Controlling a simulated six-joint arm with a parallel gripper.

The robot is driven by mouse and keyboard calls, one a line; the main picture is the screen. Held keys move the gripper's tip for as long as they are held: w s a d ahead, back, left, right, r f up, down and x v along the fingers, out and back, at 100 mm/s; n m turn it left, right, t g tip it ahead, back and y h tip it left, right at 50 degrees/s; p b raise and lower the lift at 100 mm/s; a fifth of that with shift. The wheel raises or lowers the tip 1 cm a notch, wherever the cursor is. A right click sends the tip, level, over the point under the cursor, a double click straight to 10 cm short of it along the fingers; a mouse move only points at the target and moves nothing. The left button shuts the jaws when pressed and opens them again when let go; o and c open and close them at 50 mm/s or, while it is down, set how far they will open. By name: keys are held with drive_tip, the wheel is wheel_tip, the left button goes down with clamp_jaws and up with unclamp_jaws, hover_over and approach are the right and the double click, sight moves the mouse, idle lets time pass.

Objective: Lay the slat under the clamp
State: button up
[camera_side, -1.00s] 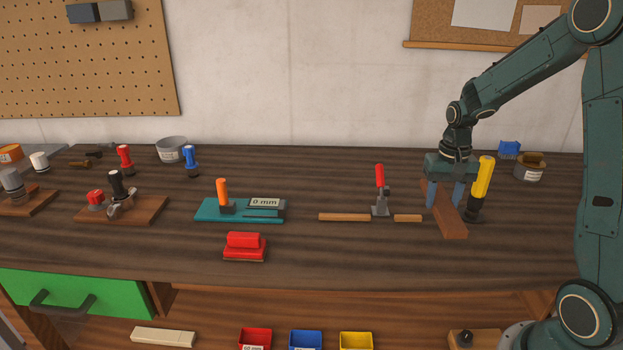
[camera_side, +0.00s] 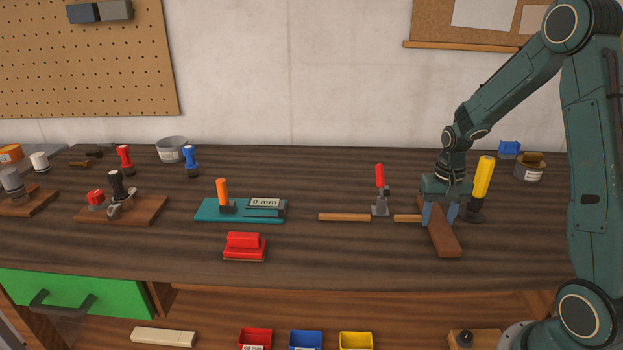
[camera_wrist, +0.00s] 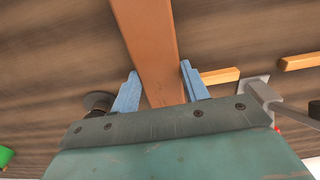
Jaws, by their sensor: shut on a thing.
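The slat (camera_side: 446,242) is a flat reddish-brown board, its length running from back to front on the right of the bench. My gripper (camera_side: 440,217) is shut on it, with one blue finger on each long side. In the wrist view the slat (camera_wrist: 148,45) runs between the two fingers (camera_wrist: 160,88) and out of the top of the picture. I cannot tell whether it touches the bench. The clamp (camera_side: 380,200) has a red upright handle and a grey metal body, and stands to the left of the slat. Its metal also shows in the wrist view (camera_wrist: 255,90).
Two light wood strips (camera_side: 345,217) (camera_side: 408,218) lie either side of the clamp; the right one is close to the slat. A yellow-handled tool (camera_side: 482,180) stands just right of my gripper. A red block (camera_side: 244,247) and a teal gauge (camera_side: 240,212) are farther left.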

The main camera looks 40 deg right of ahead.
sight(438, 220)
drive_tip(key=shift+f, duration=0.15)
drive_tip(key=o, duration=1.1)
drive_tip(key=shift+c, duration=0.2)
wheel_tip(438, 220, up, 12)
drive_tip(key=shift+r, duration=0.2)
drive_tip(key=shift+a, duration=0.1)
